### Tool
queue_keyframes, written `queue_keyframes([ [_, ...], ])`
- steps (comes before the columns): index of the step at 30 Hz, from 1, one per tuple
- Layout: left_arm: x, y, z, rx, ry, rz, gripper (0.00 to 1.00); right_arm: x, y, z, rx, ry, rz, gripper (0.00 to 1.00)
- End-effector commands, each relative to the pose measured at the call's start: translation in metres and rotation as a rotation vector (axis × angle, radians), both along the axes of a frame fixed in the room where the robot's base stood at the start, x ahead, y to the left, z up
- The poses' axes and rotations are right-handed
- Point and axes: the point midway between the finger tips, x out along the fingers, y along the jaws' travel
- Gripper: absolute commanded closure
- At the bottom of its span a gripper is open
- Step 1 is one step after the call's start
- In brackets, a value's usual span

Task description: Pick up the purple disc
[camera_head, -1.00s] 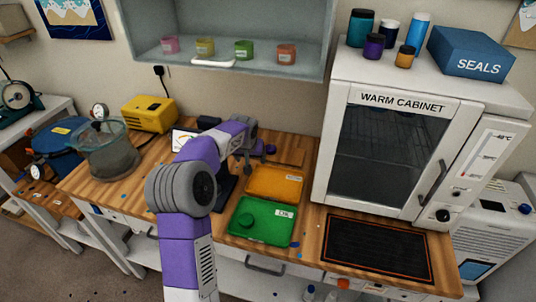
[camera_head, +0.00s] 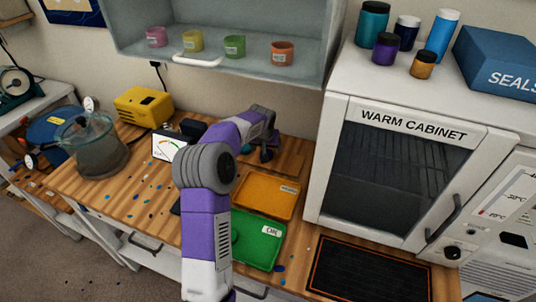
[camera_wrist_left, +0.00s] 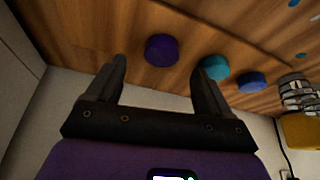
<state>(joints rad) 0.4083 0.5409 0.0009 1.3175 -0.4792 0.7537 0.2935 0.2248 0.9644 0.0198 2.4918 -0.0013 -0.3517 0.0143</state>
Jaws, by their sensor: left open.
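The purple disc (camera_wrist_left: 162,49) lies flat on the wooden bench in the left wrist view, just past my left fingertips and roughly centred between them. My left gripper (camera_wrist_left: 161,70) is open and empty, and I see no contact with the disc. In the head view my left gripper (camera_head: 267,153) is small and low over the back of the bench, and I cannot make out the purple disc there. A teal disc (camera_wrist_left: 214,67) and a blue disc (camera_wrist_left: 252,82) lie to the right of the purple one. My right gripper is not in view.
An orange tray (camera_head: 268,195) and a green tray (camera_head: 263,246) lie on the bench, right of my arm. The warm cabinet (camera_head: 395,170) stands further right. A shelf (camera_head: 225,65) with several small cups hangs above. A meter (camera_head: 168,148) and yellow device (camera_head: 142,106) stand left.

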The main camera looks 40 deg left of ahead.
Motion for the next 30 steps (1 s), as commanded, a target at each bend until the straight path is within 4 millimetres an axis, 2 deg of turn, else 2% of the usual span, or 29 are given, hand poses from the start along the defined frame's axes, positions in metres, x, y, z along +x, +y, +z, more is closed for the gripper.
queue_keyframes([
  [3,0.006,0.007,-0.020,-0.001,0.004,0.000,0.19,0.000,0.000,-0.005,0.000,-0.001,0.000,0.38],
  [8,0.013,0.012,-0.038,0.000,0.003,-0.001,0.19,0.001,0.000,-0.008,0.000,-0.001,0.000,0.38],
  [17,0.016,0.013,-0.041,0.000,0.001,-0.001,0.19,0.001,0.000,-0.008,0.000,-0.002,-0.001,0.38],
  [28,0.016,0.013,-0.041,0.000,0.001,-0.001,0.74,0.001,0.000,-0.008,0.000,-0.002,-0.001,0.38],
  [29,0.016,0.013,-0.041,0.000,0.001,-0.001,0.78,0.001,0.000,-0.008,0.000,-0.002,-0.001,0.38],
  [30,0.016,0.013,-0.040,0.000,0.001,-0.001,0.79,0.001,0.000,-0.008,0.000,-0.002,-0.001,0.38],
])
